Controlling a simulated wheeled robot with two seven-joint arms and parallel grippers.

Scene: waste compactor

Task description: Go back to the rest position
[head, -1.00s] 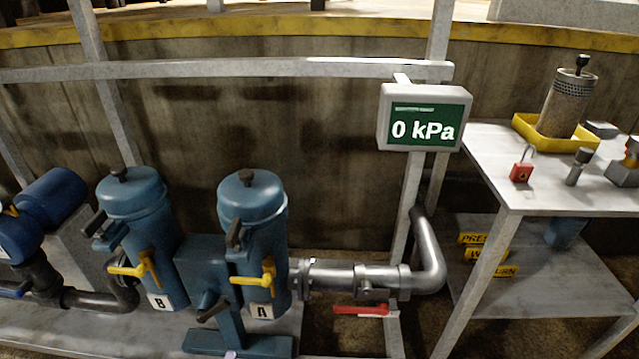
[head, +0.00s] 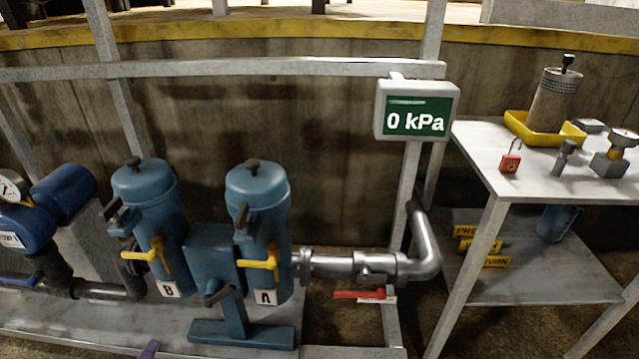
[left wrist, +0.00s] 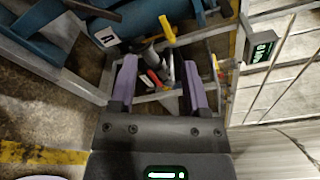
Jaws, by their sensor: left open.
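My right gripper is not in view.
Two blue filter housings, B (head: 150,205) and A (head: 258,215), stand left of the pressure display (head: 416,110), which reads 0 kPa. A red lever (head: 358,294) sits under the grey pipe (head: 340,266). A metal table (head: 530,182) stands at right.

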